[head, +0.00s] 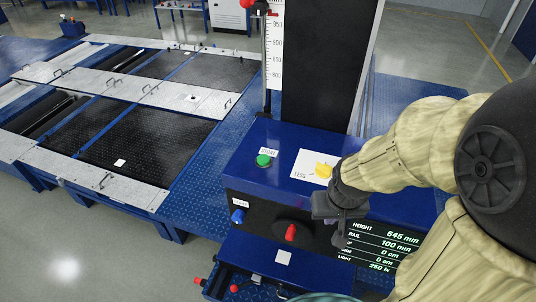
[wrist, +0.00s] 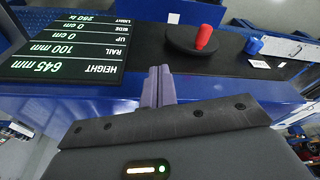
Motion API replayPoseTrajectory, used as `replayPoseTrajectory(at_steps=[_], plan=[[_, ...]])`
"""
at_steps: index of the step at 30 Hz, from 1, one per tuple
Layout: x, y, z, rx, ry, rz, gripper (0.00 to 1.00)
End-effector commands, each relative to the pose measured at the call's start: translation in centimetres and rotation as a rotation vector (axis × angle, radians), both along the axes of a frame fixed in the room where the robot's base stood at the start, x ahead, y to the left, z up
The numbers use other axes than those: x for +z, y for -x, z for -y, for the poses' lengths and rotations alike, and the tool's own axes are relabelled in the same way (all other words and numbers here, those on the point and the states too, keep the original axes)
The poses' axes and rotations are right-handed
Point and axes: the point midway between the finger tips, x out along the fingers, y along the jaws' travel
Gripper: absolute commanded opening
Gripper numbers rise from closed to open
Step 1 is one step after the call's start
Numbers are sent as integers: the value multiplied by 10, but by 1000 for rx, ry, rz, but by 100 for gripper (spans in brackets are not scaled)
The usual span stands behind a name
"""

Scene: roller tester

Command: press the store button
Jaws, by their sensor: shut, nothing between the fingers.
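The store button is a green round button (head: 263,160) on the blue top of the console, beside a small white label that seems to read STORE. I cannot make it out in the wrist view. My gripper (head: 340,238) is shut and empty, in front of the console's front face, to the right of and nearer than the green button. In the wrist view its closed fingers (wrist: 157,75) point at the console front between the display and the red knob. The gripper and green button are apart.
A yellow knob (head: 323,170) sits on a white plate right of the green button. The front face has a blue knob (head: 238,216), a red knob (head: 291,233) and a lit display (head: 385,245). A dark column rises behind. An open drawer (head: 255,282) lies below.

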Motion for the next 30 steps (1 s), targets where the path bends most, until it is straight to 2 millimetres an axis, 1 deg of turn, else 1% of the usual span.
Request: replayPoseTrajectory(at_steps=[8,11,14,17,23,30], plan=[[4,-3,-3,-31,-21,-3,0],[12,-10,-11,-102,-68,-12,0],[22,-21,-24,-215,-147,-26,0],[35,-36,-41,-355,-249,-46,0],[63,-73,-76,-641,-471,-92,0],[104,-127,-117,-978,-757,-161,0]])
